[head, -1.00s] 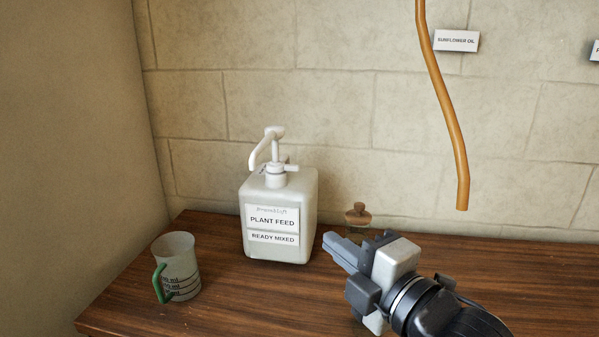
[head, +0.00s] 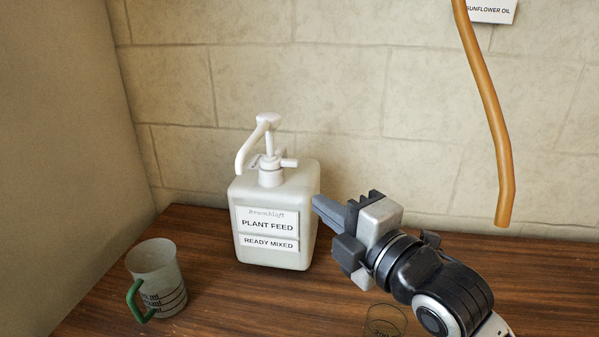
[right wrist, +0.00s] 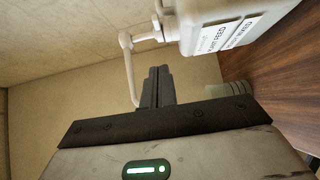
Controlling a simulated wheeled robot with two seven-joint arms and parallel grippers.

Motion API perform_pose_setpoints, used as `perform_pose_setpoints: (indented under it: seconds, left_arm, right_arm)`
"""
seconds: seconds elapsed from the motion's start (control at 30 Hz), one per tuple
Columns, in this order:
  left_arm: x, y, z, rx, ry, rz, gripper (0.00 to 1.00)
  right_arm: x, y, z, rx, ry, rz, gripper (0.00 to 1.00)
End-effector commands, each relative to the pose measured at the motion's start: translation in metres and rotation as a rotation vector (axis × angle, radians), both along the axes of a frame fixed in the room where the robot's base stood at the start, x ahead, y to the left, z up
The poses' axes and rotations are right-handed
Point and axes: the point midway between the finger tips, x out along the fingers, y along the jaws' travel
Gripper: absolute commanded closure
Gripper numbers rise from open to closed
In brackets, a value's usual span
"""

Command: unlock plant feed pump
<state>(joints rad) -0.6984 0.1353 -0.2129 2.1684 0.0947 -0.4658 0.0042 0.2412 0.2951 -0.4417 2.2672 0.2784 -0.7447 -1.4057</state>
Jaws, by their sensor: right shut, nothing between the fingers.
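The plant feed bottle (head: 300,205) is a pale, square-sided container standing upright on the wooden counter. It also shows sideways at the upper right of the right wrist view (right wrist: 205,28). Its white pump (head: 266,121) stands raised, with the spout (head: 243,152) curving down on the left and a small side tab (head: 289,162) at the collar. My right gripper (head: 315,203) is shut and empty. Its fingertips are beside the bottle's right side, below the collar; I cannot tell whether they touch. In the right wrist view the closed fingers (right wrist: 158,75) point towards the spout side. My left gripper is not in view.
A clear measuring cup (head: 158,268) with a green handle stands left of the bottle. An orange-brown hose (head: 485,110) hangs at the right, near a sunflower oil label (head: 491,10). A glass outline (head: 386,322) shows below my right arm. Walls close off the left and back.

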Motion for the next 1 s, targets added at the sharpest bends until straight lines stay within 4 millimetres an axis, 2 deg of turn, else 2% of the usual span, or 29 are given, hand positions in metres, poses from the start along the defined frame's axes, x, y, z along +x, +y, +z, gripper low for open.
perform_pose_setpoints:
  seconds: [0.37, 0.5, 0.7, 1.0]
  left_arm:
    - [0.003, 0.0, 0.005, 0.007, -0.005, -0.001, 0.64]
    - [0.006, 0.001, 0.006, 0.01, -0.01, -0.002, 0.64]
    - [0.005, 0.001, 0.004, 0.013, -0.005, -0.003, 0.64]
    - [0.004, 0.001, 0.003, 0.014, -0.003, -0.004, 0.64]
  right_arm:
    - [0.066, 0.046, 0.001, 0.003, 0.002, 0.002, 1.0]
    - [0.088, 0.042, 0.0, -0.001, 0.002, 0.0, 1.0]
    - [0.104, 0.039, 0.0, -0.001, 0.001, 0.001, 1.0]
    - [0.107, 0.038, 0.0, 0.0, 0.001, 0.002, 1.0]
